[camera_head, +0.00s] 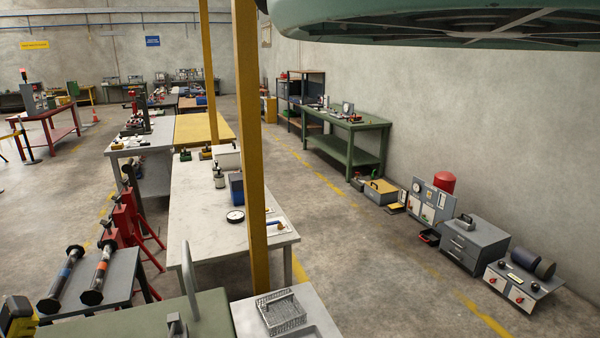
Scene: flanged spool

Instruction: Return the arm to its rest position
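My arm and my gripper do not show clearly in the head view, so the arm's pose and the gripper's state cannot be read. Two flanged spools lie side by side on a dark grey table at the lower left. The left spool (62,281) and the right spool (99,272) have metallic bodies, coloured bands and dark round end flanges. Nothing is seen touching either spool.
A yellow post (252,150) stands in front of a pale workbench (190,218). Red stands (128,215) are beside the spools. A large green rounded object (430,25) overhangs the upper right. Open floor (365,270) lies right of the benches, before equipment along the wall.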

